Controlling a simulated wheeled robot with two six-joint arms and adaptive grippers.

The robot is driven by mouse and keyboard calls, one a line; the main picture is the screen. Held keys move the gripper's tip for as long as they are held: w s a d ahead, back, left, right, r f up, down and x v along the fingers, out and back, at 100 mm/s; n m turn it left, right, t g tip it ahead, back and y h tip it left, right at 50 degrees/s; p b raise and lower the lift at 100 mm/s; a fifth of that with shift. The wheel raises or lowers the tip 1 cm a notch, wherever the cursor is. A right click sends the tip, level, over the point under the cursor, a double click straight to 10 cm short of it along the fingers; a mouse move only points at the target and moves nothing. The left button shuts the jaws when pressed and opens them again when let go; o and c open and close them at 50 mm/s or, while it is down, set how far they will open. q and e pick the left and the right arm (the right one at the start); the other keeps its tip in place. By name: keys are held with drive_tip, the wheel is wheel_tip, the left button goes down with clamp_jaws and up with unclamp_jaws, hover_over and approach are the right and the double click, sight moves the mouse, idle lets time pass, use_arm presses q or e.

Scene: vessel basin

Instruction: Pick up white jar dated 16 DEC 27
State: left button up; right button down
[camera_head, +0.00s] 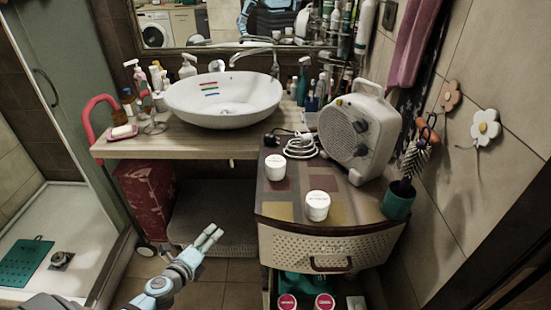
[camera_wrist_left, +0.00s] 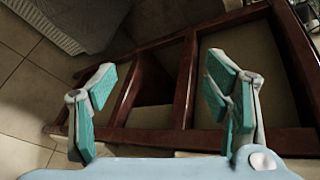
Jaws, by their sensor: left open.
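Two white jars stand upright on the patterned cabinet top in the head view. One jar (camera_head: 275,167) is farther back and left, the other jar (camera_head: 316,206) is nearer the front edge. Both have small markings, too small to read a date. My left gripper (camera_head: 212,237) is open and empty, left of the cabinet and apart from both jars. In the left wrist view my open left gripper (camera_wrist_left: 160,88) has its teal finger pads spread, with no jar between them. My right gripper is not in view.
The cabinet (camera_head: 290,211) also holds a fan heater (camera_head: 358,135), a white cable (camera_head: 301,146) and a teal cup with a brush (camera_head: 398,201). Two red-lidded containers (camera_head: 287,301) sit in the open lower drawer. A reddish-brown frame (camera_wrist_left: 187,80) lies beyond the fingers.

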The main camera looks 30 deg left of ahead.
use_arm(q)
drive_tip(key=w+d+r+m+t+h, duration=0.3)
drive_tip(key=r+m, duration=0.4)
drive_tip(key=r, duration=0.6)
drive_tip(key=m+t+h+p, duration=0.1)
drive_tip(key=m+h, duration=0.2)
drive_tip(key=m, duration=0.7)
approach(276, 161)
drive_tip(key=x, duration=1)
drive_tip(key=shift+w+f+b, duration=0.1)
drive_tip(key=shift+b, duration=0.3)
drive_tip(key=shift+a, duration=0.1)
drive_tip(key=c, duration=1.3)
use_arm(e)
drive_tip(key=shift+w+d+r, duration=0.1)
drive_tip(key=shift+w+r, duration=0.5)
